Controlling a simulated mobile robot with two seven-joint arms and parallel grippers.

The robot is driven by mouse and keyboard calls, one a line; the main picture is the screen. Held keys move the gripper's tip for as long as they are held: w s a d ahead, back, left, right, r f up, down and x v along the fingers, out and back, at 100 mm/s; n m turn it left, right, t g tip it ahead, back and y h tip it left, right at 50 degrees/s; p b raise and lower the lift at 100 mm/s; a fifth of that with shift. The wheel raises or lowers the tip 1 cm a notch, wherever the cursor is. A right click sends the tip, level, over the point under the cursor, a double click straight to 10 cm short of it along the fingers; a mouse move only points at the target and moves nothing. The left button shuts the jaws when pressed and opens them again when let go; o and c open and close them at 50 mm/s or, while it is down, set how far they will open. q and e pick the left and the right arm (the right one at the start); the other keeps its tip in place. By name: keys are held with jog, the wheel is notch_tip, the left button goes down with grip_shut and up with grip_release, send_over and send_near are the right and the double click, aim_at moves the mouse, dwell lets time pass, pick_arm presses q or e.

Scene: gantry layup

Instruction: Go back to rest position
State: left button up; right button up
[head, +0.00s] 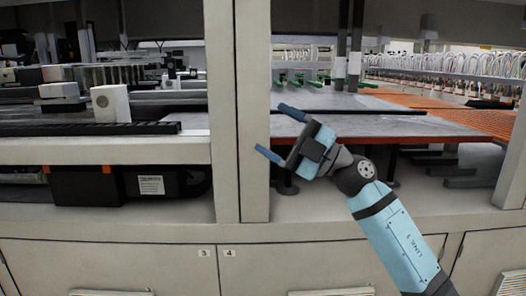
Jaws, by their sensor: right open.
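My right gripper (281,134) is at the end of a light blue arm that comes in from the lower right. Its two blue fingers point up and left and stand wide apart. Nothing is between them. It is in front of the right bay, beside the grey upright post, and in the picture it overlaps the front edge of the grey work plate (370,124). I cannot tell its exact distance from the plate. My left gripper is not in view.
A grey upright post (238,100) divides two bays. The left bay holds a dark rail (90,129) and a white block (111,103); a black box (130,184) is below. An orange grid surface (440,107) lies at the right. Cabinet doors (110,265) run along the bottom.

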jog(key=s+d+f+m+t+h, duration=0.2)
jog(key=d+f+m+t+h, duration=0.25)
jog(key=f+m, duration=0.45)
jog(key=s+d+f+m+t+h, duration=0.25)
jog(key=f+m+t+h, duration=0.35)
jog(key=f, duration=0.5)
jog(key=s+d+f+m+t+h, duration=0.2)
jog(key=d+f+m+t+h, duration=0.3)
jog(key=f+m, duration=0.4)
jog(key=s+d+f+m+g+h, duration=0.15)
jog(key=s+f+g, duration=0.25)
jog(key=s+f, duration=0.65)
jog(key=s+d+f+m+g+h, duration=0.15)
jog(key=s+f+g, duration=0.25)
jog(key=s+f, duration=0.65)
pick_arm(q)
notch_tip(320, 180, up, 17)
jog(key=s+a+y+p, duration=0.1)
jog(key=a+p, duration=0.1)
jog(key=p, duration=2.6)
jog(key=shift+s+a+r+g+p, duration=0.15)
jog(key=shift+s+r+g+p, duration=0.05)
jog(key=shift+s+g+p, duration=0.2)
pick_arm(e)
notch_tip(320, 180, up, 17)
jog(key=s+d+h, duration=0.1)
jog(key=d, duration=0.1)
jog(key=shift+f, duration=0.2)
